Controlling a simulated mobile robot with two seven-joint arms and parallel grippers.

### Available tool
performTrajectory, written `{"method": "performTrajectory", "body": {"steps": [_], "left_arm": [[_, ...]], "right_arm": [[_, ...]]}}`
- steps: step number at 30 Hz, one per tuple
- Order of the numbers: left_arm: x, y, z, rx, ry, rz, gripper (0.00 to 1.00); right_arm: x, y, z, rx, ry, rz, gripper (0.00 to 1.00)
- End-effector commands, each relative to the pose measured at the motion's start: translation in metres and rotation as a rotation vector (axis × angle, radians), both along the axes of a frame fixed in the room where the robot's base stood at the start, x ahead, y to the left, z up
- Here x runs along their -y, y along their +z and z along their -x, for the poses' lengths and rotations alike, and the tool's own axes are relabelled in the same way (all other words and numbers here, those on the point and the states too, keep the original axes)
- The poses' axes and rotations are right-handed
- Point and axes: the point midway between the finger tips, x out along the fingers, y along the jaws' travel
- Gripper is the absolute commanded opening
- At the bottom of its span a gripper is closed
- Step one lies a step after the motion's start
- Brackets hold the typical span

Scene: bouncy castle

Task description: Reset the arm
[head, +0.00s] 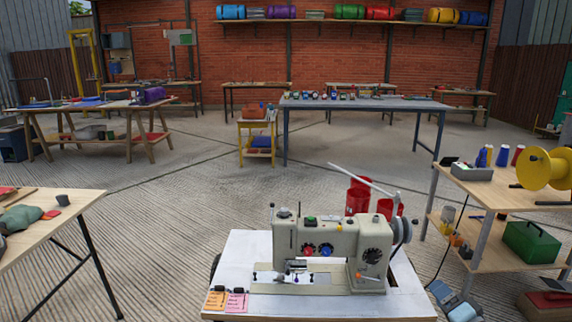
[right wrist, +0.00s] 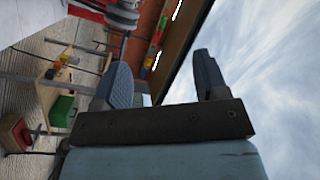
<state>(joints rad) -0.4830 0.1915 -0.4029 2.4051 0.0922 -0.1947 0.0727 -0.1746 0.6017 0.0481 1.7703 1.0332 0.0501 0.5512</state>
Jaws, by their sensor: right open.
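My right gripper shows in the head view as pale blue-grey parts (head: 440,289) at the bottom edge, right of the sewing machine table. In the right wrist view its two blue-grey fingers (right wrist: 164,82) stand well apart on a dark bar, with nothing between them. Most of the right arm is out of the head view. My left gripper is not in view.
A cream sewing machine (head: 335,250) stands on a white table (head: 245,255) close in front. A wooden shelf table (head: 500,258) with a green toolbox (head: 530,242) is at the right. A wooden table (head: 60,212) is at the left. Open floor lies beyond.

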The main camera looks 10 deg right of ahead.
Motion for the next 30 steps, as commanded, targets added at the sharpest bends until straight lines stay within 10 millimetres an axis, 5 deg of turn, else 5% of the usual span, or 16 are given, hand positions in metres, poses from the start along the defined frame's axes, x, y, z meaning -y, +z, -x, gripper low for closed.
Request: {"method": "performTrajectory", "body": {"steps": [5, 9, 15, 24, 30], "left_arm": [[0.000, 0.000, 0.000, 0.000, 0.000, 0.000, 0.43], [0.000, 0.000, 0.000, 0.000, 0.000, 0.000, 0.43], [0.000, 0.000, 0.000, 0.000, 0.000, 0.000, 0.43], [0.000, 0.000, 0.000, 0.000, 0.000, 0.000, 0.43], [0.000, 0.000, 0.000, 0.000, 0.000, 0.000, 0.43]], "right_arm": [[-0.091, -0.008, 0.035, -0.014, 0.164, 0.263, 0.67], [-0.176, -0.008, 0.084, 0.020, 0.317, 0.522, 0.67], [-0.263, 0.006, 0.153, 0.119, 0.463, 0.812, 0.67], [-0.337, 0.047, 0.235, 0.287, 0.543, 1.090, 0.67], [-0.351, 0.061, 0.221, 0.273, 0.456, 0.966, 0.67]]}}
